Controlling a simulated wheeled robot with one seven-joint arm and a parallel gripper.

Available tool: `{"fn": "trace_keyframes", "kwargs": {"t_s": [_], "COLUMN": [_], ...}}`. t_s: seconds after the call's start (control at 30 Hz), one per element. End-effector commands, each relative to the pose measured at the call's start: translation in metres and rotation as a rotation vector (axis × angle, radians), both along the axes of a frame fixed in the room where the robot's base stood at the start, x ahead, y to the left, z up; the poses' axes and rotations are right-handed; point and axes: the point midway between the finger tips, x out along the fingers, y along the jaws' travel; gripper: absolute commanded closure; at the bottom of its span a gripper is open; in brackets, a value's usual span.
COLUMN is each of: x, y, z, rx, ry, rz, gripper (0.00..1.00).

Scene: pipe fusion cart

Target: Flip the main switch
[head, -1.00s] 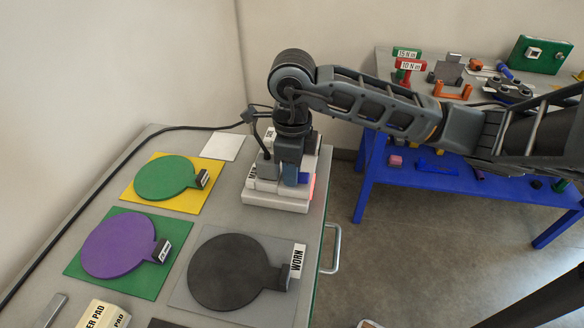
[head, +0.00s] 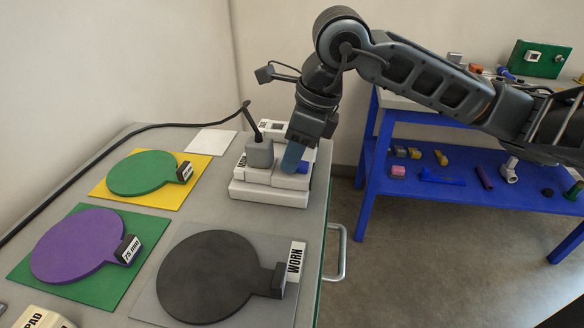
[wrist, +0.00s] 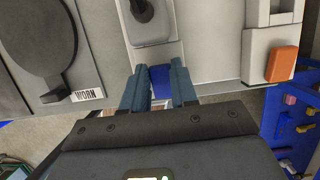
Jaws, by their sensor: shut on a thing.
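The white switch box (head: 268,192) sits at the cart's back right corner. A grey block (head: 260,153) with a black cable stands on it, also seen at the top of the wrist view (wrist: 151,30). My gripper (head: 293,160) reaches down over the box's right side. In the wrist view its two blue-grey fingers (wrist: 160,88) are closed around a small blue block (wrist: 160,77) at the box's edge. Some blue also shows beside the fingers in the head view (head: 302,167). I cannot read a main switch label; the gripper hides part of the box.
Green (head: 142,172), purple (head: 78,245) and black (head: 208,276) round pads lie on the cart, the black one beside a WORN tag (head: 295,258). A cart handle (head: 338,252) sticks out at right. A blue bench (head: 455,195) with parts stands behind. An orange block (wrist: 283,64) shows in the wrist view.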

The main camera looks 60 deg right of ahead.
Motion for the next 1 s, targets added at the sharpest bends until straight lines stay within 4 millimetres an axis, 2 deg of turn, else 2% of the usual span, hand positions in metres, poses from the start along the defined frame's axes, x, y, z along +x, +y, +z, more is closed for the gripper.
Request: {"fn": "trace_keyframes", "kwargs": {"t_s": [0.47, 0.5, 0.77, 1.0], "x": [0.0004, 0.0004, -0.0003, -0.001], "y": [-0.0004, -0.0004, 0.0, 0.0], "z": [0.0018, 0.0018, 0.001, 0.0016], "rx": [0.006, 0.006, 0.007, 0.006], "ry": [-0.025, -0.024, -0.021, -0.02], "rz": [-0.002, -0.002, 0.0, 0.001], "gripper": [1.0, 0.71, 0.47, 0.47]}}
